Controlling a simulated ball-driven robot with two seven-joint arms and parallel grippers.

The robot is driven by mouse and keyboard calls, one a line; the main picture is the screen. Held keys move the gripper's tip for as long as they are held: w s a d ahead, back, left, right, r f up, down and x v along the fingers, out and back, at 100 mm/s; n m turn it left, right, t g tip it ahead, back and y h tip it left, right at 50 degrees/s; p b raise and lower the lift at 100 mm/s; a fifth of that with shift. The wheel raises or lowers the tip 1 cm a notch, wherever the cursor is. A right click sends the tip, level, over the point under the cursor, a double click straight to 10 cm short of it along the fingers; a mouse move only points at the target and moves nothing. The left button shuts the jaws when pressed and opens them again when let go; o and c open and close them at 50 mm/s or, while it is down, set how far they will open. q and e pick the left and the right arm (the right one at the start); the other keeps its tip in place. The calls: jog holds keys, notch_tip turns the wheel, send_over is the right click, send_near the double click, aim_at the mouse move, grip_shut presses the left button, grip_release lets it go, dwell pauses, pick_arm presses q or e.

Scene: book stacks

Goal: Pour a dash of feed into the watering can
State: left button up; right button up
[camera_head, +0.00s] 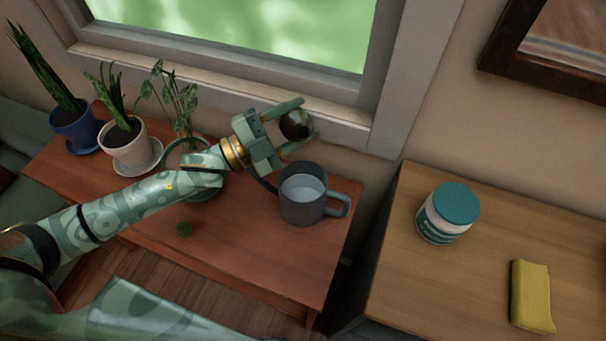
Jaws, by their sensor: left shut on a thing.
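The watering can (301,209) is dark grey and stands upright at the right end of the red-brown table. Its open top shows pale liquid, its handle points right and its thin spout rises to the left. My left gripper (298,128) is shut on a small dark, rounded bottle (296,124), presumably the feed. The gripper holds it beyond the can in the picture, near the window sill, with one round end facing the camera. Most of the bottle is hidden, so its tilt and opening cannot be told. No stream shows. My right gripper is out of view.
Potted plants in a blue pot (76,133) and a white pot (127,150) stand at the table's left, with another behind my forearm. The right-hand wooden top holds a teal-lidded jar (446,214) and yellow sponge (532,296).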

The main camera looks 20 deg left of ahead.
pick_arm(q)
jog(key=shift+r+m, duration=0.1)
jog(key=shift+m, duration=0.3)
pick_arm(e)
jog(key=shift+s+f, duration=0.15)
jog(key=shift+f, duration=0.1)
pick_arm(q)
jog(key=shift+w+f+m+g+h+b, duration=0.1)
jog(key=shift+f+m+g+h+b, duration=0.25)
jog(key=shift+m+b, duration=0.95)
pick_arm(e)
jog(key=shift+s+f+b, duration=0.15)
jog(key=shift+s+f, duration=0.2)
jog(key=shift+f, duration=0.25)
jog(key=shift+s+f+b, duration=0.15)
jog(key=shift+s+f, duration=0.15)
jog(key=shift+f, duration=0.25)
pick_arm(q)
jog(key=shift+a+f+h+b, duration=0.1)
jog(key=shift+f+h+b, duration=0.15)
jog(key=shift+f+b, duration=0.2)
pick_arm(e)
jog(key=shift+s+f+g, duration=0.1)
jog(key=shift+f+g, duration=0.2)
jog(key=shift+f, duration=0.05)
